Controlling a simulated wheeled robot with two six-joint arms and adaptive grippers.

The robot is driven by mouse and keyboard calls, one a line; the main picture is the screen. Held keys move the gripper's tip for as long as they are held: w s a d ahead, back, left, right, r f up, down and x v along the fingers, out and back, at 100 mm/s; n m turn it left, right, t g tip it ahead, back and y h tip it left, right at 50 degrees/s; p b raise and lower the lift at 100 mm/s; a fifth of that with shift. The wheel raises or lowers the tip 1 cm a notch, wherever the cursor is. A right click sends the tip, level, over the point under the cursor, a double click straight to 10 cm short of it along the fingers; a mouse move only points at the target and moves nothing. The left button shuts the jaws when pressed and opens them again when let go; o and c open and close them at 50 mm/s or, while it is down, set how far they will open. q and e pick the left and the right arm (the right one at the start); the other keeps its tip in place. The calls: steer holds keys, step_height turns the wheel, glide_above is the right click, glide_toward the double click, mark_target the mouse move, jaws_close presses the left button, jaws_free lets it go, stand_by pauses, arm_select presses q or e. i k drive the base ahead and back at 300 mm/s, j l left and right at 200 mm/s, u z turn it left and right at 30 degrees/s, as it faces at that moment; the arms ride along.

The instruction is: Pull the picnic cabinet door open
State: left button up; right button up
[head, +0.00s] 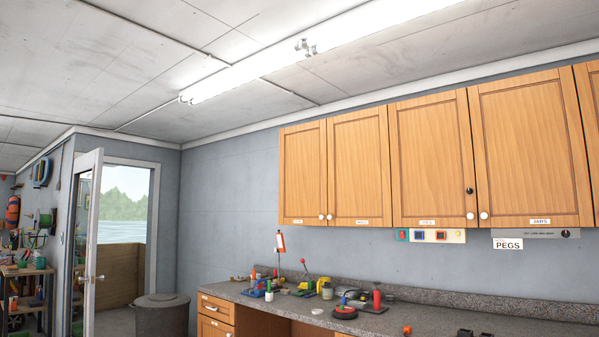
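A row of wooden wall cabinets hangs above the counter at the right in the head view. Four doors show most fully: a far-left door (303,172), a second door (357,165), a third door (430,155) and a fourth door (529,145). All look shut. Each has a small white label at its bottom edge; the fourth reads JARS, the others are too small to read, so I cannot tell which is the picnic door. White round knobs sit at the lower corners, and a black one (469,190) is on the third door. Neither gripper is in view.
A speckled counter (455,318) with tools and a red bottle (377,297) runs below the cabinets. A switch panel (437,236) and a PEGS sign (508,244) hang under them. A grey bin (162,315) stands by an open glazed door (91,240) at the left.

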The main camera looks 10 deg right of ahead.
mark_target(303, 195)
steer(key=i, duration=1.45)
